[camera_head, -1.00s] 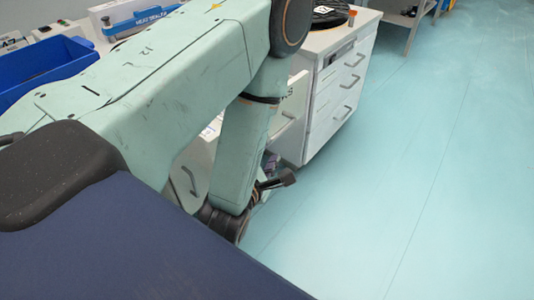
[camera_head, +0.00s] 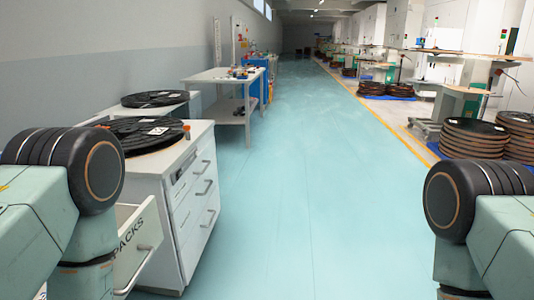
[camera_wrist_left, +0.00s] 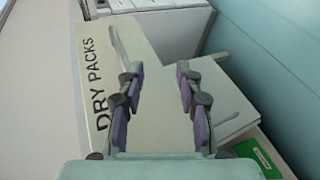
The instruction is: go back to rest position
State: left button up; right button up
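In the left wrist view my left gripper (camera_wrist_left: 156,72) is open, its two fingers apart with nothing visible between them. Behind the fingers is the pale front of a drawer marked DRY PACKS (camera_wrist_left: 94,68). The gap between the gripper and the drawer cannot be judged. In the head view the same drawer front (camera_head: 124,255) stands out from the white cabinet, beside my left arm, with its handle showing. The head view shows upper parts of my left and right arms at the lower edges. Both grippers are outside that view.
The white drawer cabinet (camera_head: 190,222) at left carries a black reel (camera_head: 150,134). Another black reel (camera_head: 155,98) lies behind it. A workbench (camera_head: 224,76) stands farther back. Stacked reels (camera_head: 470,138) stand at right, beyond a yellow floor line. The blue-green floor (camera_head: 315,180) ahead is clear.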

pick_arm(q)
jog(key=s+d+f+m+g+h, duration=0.25)
jog(key=s+f+m+g, duration=0.6)
jog(key=m, duration=0.45)
jog(key=s+d+f+m+g+p, duration=0.1)
jog(key=s+m+g, duration=0.1)
jog(key=s, duration=0.6)
jog(key=s+d+f+m+g+p, duration=0.1)
jog(key=s+m+g, duration=0.1)
jog(key=s+m, duration=0.3)
jog(key=s+h, duration=0.1)
jog(key=s, duration=0.1)
jog(key=shift+s+f, duration=0.15)
jog(key=shift+s, duration=0.2)
jog(key=shift+w, duration=0.1)
